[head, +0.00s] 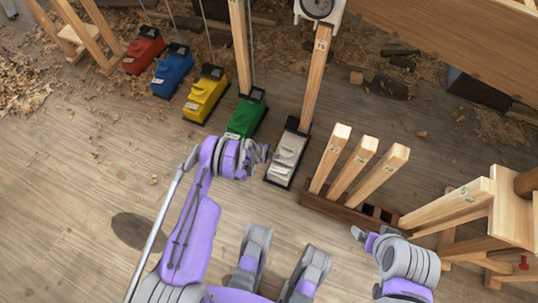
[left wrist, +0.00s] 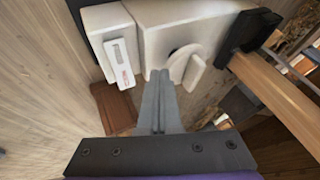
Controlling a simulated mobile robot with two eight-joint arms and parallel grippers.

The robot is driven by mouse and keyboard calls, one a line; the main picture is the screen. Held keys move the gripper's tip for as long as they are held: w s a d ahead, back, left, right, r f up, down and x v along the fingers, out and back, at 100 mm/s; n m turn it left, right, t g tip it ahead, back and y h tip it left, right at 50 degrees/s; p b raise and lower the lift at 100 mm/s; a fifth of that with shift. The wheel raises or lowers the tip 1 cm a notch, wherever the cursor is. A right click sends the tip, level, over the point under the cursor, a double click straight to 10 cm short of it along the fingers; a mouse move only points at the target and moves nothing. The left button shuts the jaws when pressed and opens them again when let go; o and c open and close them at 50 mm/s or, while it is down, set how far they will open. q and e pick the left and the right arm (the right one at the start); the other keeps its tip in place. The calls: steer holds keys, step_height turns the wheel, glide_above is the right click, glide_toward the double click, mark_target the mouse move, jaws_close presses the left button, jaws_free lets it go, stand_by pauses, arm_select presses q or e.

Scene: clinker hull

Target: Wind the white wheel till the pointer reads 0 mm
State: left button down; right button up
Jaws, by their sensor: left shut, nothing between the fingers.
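The white jack (head: 287,157) stands on the floor at the end of the row, under a wooden post. In the left wrist view its white body (left wrist: 165,18) fills the top, with the white wheel (left wrist: 193,70) on its face, a bar-like grip across it. A pale scale window with a red mark (left wrist: 121,66) is to the left; its reading is too small to tell. My left gripper (head: 264,153) is at the jack's left side in the head view. Its shut, empty fingers (left wrist: 161,76) end beside the wheel; I cannot tell whether they touch. My right gripper (head: 360,234) is by the wooden rack, its fingers unclear.
Green (head: 246,117), yellow (head: 205,94), blue (head: 172,71) and red (head: 143,50) jacks line up to the left. A rack (head: 335,209) with several numbered posts stands close on the right. A round dial (head: 318,8) sits above the white jack's post.

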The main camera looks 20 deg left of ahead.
mark_target(283, 150)
arm_select(q)
steer(key=shift+w+d+r+b, duration=0.15)
steer(key=shift+w+b, duration=0.3)
steer(key=shift+w, duration=1.55)
steer(key=shift+s, duration=0.1)
